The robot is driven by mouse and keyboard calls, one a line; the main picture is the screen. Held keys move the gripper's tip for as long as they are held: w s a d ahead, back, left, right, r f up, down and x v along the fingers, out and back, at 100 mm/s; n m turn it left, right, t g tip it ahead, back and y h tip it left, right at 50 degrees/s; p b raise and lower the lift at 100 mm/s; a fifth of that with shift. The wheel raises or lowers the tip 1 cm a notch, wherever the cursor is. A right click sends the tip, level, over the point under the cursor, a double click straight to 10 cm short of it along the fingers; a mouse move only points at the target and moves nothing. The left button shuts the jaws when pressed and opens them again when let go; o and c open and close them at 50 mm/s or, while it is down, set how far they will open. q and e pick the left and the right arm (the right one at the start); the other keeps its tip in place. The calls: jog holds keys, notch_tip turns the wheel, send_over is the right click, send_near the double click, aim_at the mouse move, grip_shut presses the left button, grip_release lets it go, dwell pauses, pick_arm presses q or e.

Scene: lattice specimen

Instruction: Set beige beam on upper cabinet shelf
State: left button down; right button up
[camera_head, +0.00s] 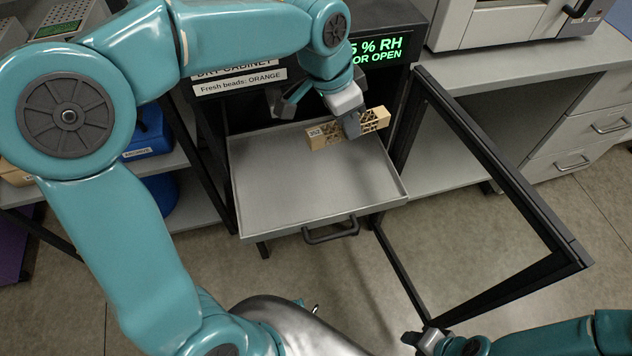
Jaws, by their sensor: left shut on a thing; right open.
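The beige lattice beam (375,117) is held level in my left gripper (351,125), which is shut around its middle. The beam is above the back part of a pulled-out grey tray shelf (290,190) of the dark cabinet (392,25); I cannot tell how high above it. The tray looks empty. The cabinet's inside behind the beam is dark and partly hidden by my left arm. The glass door (515,185) stands wide open to the right. My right gripper (425,338) is open at the bottom, by the door's lower edge.
A black handle (330,231) is on the tray's front edge. The cabinet display (378,50) shows green text, partly covered. A grey bench (500,85) with a white machine is on the right. Blue containers (150,140) stand on a shelf at left. The floor in front is clear.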

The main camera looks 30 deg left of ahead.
aim_at(327, 174)
pick_arm(q)
jog(key=shift+m, duration=0.7)
jog(key=f+b, duration=0.5)
jog(key=f, duration=0.2)
jog(key=s+f+b, duration=0.1)
jog(key=f+b, duration=0.5)
jog(key=f, duration=0.2)
jog(key=f+b, duration=0.6)
jog(key=f, duration=0.1)
jog(key=shift+s+a+f, duration=0.25)
jog(key=shift+s+a, duration=0.1)
jog(key=shift+s, duration=0.05)
jog(key=w+a, duration=0.2)
jog(key=a, duration=0.1)
jog(key=shift+w+r, duration=0.2)
jog(key=shift+w, duration=0.15)
jog(key=shift+w+a, duration=0.2)
jog(key=shift+a, duration=0.05)
jog(key=w+a, duration=0.1)
jog(key=w+a+b, duration=0.1)
jog(key=shift+w+a+f, duration=0.15)
jog(key=shift+a+f, duration=0.2)
jog(key=shift+f, duration=0.05)
jog(key=shift+f+b, duration=0.25)
jog(key=shift+b, duration=0.2)
jog(key=shift+d+r, duration=0.1)
jog(key=shift+r, duration=0.05)
jog(key=c, duration=0.8)
grip_release()
jog(key=shift+f, duration=0.2)
